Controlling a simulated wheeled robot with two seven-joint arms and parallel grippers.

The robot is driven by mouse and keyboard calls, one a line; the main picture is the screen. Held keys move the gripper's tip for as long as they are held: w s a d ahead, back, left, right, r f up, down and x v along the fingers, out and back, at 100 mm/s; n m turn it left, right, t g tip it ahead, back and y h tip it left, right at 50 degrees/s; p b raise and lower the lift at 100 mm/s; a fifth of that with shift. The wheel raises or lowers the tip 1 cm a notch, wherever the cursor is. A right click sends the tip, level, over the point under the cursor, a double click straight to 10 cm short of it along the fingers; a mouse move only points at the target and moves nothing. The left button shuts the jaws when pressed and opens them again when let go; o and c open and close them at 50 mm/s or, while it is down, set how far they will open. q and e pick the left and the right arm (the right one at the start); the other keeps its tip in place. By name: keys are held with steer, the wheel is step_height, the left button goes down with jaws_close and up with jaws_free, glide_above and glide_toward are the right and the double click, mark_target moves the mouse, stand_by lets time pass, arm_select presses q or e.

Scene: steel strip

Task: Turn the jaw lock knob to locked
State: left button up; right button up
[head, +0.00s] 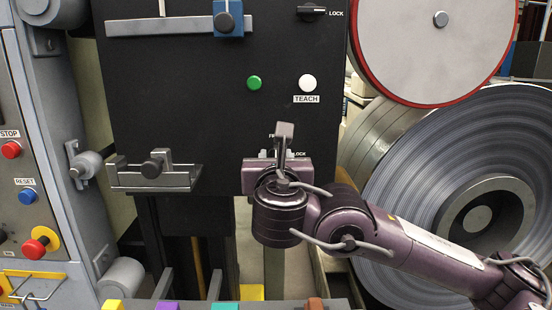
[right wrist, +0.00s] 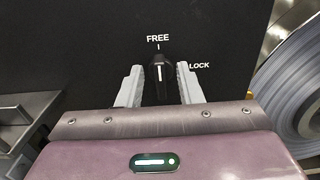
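In the right wrist view a black knob (right wrist: 159,76) sits on a dark panel between the labels FREE above and LOCK at its right. Its white pointer line stands upright, toward FREE. My right gripper (right wrist: 159,80) is open, with one light grey finger on each side of the knob. Whether the fingers touch it I cannot tell. In the head view my right gripper (head: 280,155) is against the lower right of the panel and hides this knob; part of a LOCK label shows beside it. My left gripper is in neither view.
Another black knob (head: 311,12) marked LOCK is at the panel's top right. A green button (head: 254,83) and a white TEACH button (head: 307,83) sit above my gripper. A grey bracket (head: 154,172) is left. A large steel coil (head: 405,180) stands right, behind my arm.

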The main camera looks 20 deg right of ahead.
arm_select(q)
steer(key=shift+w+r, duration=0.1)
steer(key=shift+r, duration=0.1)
arm_select(e)
steer(key=shift+w+d, duration=0.15)
steer(key=shift+w, duration=0.4)
steer(key=shift+c, duration=0.2)
jaws_close()
